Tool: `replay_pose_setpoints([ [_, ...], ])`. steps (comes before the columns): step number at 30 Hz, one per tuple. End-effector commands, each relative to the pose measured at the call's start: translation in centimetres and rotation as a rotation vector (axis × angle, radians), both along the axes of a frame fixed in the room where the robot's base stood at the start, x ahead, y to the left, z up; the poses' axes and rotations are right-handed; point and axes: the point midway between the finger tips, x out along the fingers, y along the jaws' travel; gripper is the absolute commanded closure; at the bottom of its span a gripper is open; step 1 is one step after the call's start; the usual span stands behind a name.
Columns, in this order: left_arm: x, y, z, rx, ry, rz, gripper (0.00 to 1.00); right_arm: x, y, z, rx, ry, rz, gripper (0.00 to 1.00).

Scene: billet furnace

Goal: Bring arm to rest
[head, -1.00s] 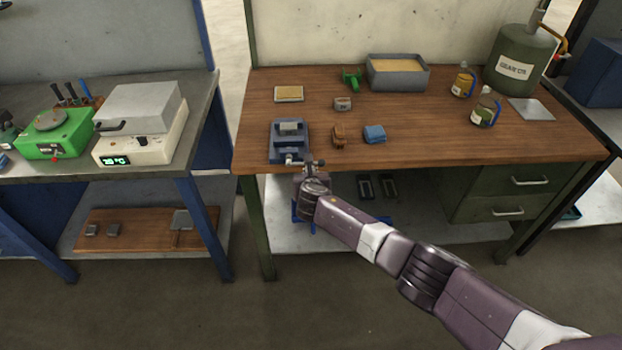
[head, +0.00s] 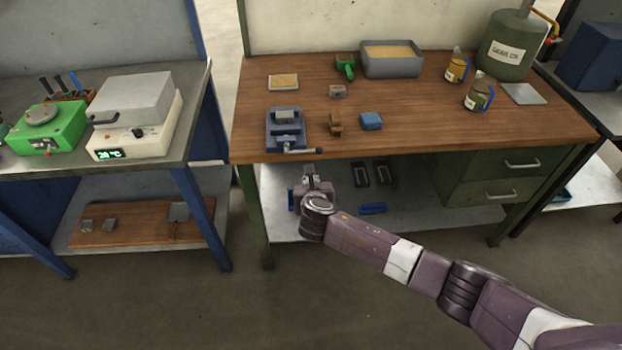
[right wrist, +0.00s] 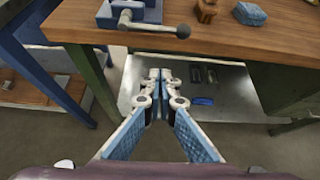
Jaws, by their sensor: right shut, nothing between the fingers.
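My right arm (head: 372,243) reaches in from the lower right of the head view. Its gripper (head: 309,170) is in front of the wooden workbench's front edge, below the vise, and apart from both. In the right wrist view the two fingers of the right gripper (right wrist: 160,76) are together with nothing between them. The vise (head: 285,130) stands at the bench's front left with a grey block in its jaws; its handle (right wrist: 155,25) shows in the right wrist view. My left gripper is in neither view.
The workbench (head: 400,140) carries a brown block (head: 335,123), a blue block (head: 371,121), a sand tray (head: 391,62) and bottles. A lower shelf (head: 410,205) holds dark trays and a blue piece. Open floor lies in front.

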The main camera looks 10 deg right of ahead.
Motion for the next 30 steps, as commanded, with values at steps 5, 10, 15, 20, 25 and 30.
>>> replay_pose_setpoints([
  [5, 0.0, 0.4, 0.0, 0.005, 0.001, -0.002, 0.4, -0.6, 0.0, 0.4, 0.0, 0.0, 0.0, 1.0],
  [10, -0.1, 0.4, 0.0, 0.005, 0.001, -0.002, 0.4, -0.7, 0.0, 0.4, -0.001, 0.0, -0.001, 1.0],
  [15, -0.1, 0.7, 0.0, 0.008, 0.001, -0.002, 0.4, -0.7, 0.0, 0.4, 0.0, 0.0, 0.0, 1.0],
  [20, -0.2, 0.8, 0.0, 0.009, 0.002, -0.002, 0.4, -0.7, 0.0, 0.4, 0.0, 0.0, 0.0, 1.0],
  [25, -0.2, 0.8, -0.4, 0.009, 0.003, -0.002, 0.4, -1.5, -0.7, -2.2, 0.072, 0.039, -0.049, 1.0],
  [30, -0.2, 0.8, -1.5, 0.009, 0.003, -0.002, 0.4, -5.3, -3.1, -11.7, 0.372, 0.178, -0.277, 1.0],
])
